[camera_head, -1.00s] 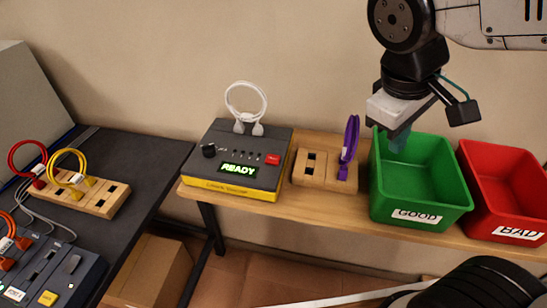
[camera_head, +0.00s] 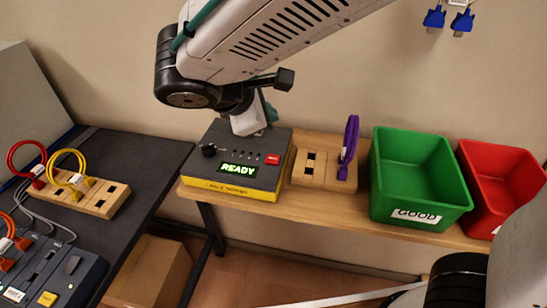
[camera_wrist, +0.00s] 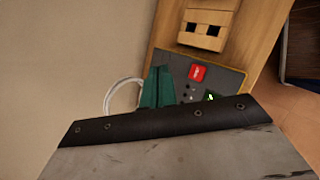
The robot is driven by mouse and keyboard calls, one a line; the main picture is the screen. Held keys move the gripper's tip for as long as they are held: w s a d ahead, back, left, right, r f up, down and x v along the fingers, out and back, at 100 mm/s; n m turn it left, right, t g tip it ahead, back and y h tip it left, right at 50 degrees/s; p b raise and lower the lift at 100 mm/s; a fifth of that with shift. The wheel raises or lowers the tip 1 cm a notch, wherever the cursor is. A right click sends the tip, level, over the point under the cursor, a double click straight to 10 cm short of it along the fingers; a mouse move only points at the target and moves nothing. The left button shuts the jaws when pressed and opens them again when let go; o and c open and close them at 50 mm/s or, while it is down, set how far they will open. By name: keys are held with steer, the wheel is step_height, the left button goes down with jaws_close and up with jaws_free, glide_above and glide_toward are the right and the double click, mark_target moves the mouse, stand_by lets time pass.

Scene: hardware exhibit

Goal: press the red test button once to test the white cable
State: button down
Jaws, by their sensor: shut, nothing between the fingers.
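The tester box (camera_head: 207,170) is dark on a yellow base, and its green display reads READY. Its red test button (camera_head: 272,159) is at the right of its top and also shows in the wrist view (camera_wrist: 197,72). The white cable (camera_wrist: 121,91) loops beside the fingers in the wrist view; in the head view my arm hides it. My gripper (camera_head: 269,112) is over the back of the tester, with its teal fingers (camera_wrist: 157,88) shut and empty. The fingers look a little to the left of the button in the wrist view, not visibly touching it.
A wooden socket block (camera_head: 312,170) with a purple cable (camera_head: 348,140) stands right of the tester. A green GOOD bin (camera_head: 418,200) and a red bin (camera_head: 492,190) are further right. The dark left table holds a block (camera_head: 105,200) with red and yellow cables.

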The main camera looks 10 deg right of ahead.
mark_target(269, 161)
steer(key=shift+f, duration=4.4)
steer(key=shift+f, duration=0.4)
steer(key=shift+f, duration=0.4)
steer(key=shift+r, duration=0.85)
steer(key=shift+r, duration=2.5)
